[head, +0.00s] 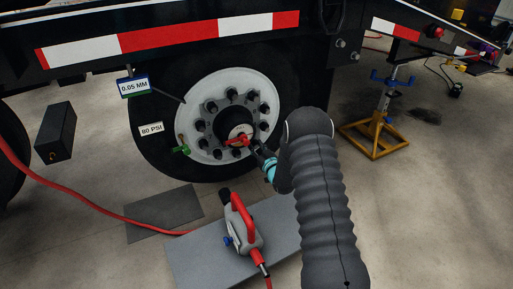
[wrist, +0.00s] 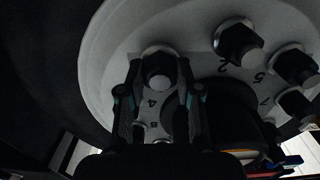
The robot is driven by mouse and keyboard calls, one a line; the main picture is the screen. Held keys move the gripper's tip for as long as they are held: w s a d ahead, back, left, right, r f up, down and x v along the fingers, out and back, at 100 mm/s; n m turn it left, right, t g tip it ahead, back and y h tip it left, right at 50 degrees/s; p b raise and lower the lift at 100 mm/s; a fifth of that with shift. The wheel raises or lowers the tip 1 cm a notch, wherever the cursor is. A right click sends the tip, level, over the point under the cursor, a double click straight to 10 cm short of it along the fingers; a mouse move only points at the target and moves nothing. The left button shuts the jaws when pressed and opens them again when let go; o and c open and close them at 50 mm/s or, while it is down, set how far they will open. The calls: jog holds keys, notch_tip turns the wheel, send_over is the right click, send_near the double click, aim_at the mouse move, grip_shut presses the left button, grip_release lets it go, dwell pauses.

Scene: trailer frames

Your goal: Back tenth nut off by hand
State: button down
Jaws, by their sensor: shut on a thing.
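The wheel (head: 187,112) has a white rim with a ring of dark nuts around its hub (head: 238,131). My gripper (head: 264,152) is at the lower right of the hub in the head view, and the arm hides part of the rim. In the wrist view my gripper (wrist: 160,72) has its two fingers on either side of one nut (wrist: 158,76) and is shut on it. A numeral like 4 (wrist: 152,102) is marked below that nut. Other nuts (wrist: 238,42) stand apart to the right, by numerals 2, 5 and 7.
A red-handled tool (head: 240,222) lies on a grey board (head: 195,262) below the wheel. A red hose (head: 90,202) crosses the floor. A yellow jack stand (head: 374,138) is at right. Tags (head: 134,86) read 0.05 MM and 80 PSI. A green clip (head: 181,149) hangs at the rim.

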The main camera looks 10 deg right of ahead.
jog(key=shift+n, duration=3.2)
jog(key=c, duration=0.8)
grip_release()
jog(key=v, duration=1.2)
